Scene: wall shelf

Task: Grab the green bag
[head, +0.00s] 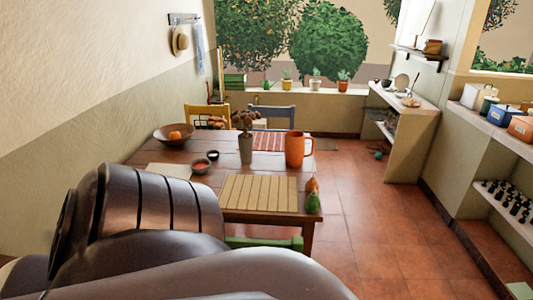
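No thing is clearly recognisable as a green bag. A small dark green item (488,104) stands on the right wall shelf, between a white item (470,95) and a blue box (503,114); it is too small to tell whether it is a bag. A pale green flat thing (520,290) is cut off at the bottom right corner, and I cannot tell what it is. My arm links fill the lower left and hide part of the floor and table. Neither gripper shows.
A wooden table (160,151) with a bowl, vase, orange mug and slatted mat stands ahead. A green chair (264,242) is at its near side. Clear tiled floor (375,225) lies between the table and the right shelves. An orange box (521,129) is beside the blue one.

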